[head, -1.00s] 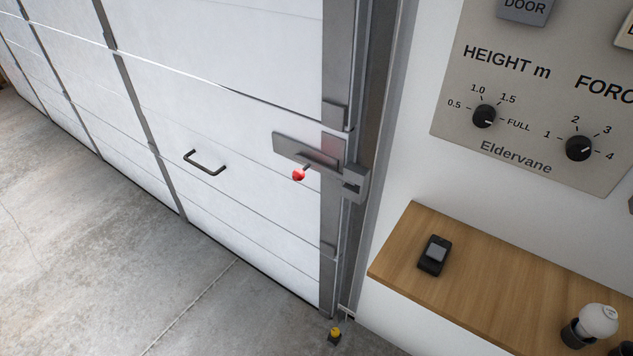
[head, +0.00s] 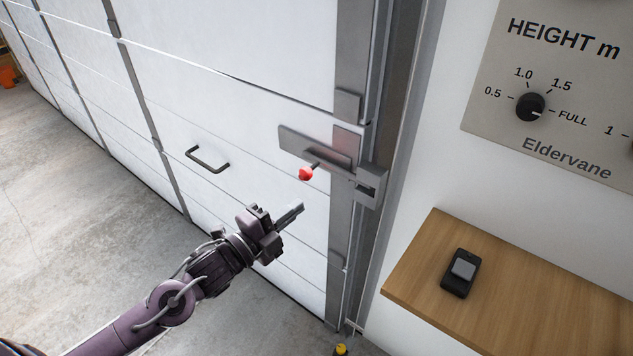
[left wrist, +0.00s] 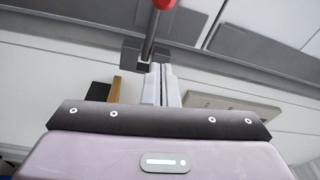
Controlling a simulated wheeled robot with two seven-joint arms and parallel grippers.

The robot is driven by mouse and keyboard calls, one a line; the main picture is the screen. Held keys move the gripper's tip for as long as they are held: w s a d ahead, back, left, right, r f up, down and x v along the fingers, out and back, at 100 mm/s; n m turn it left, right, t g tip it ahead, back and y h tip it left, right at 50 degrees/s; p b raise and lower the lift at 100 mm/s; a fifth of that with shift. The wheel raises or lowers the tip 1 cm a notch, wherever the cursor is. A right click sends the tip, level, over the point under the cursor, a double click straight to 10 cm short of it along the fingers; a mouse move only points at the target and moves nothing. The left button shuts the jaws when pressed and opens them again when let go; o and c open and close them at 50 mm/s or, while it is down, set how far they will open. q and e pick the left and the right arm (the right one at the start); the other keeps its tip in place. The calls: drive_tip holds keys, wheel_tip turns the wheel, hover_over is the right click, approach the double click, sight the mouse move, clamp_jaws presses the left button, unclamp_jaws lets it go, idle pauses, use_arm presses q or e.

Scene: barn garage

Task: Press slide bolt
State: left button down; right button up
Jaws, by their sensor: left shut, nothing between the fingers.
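The slide bolt (head: 291,139) is a grey metal plate and bar with a red knob (head: 305,174), mounted at the right edge of the white garage door. Its bar points to a grey keeper (head: 371,186) on the door frame. My left gripper (head: 296,211) is shut and empty, in front of the door a little below the red knob in the picture, apart from it. In the left wrist view the closed fingers (left wrist: 160,85) point toward the bolt, and the red knob (left wrist: 164,4) shows at the top edge, partly cut off. My right gripper is out of view.
A black door handle (head: 207,160) is left of the bolt. A wooden shelf (head: 540,300) with a small black device (head: 461,273) juts out at right, below a control panel (head: 560,90). The concrete floor (head: 50,230) at left is clear.

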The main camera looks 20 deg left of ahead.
use_arm(q)
drive_tip(key=shift+w, duration=0.1)
drive_tip(key=w+p, duration=0.3)
drive_tip(key=w, duration=0.6)
drive_tip(key=shift+w+d, duration=0.15)
drive_tip(key=shift+d, duration=0.15)
drive_tip(key=shift+f, duration=0.1)
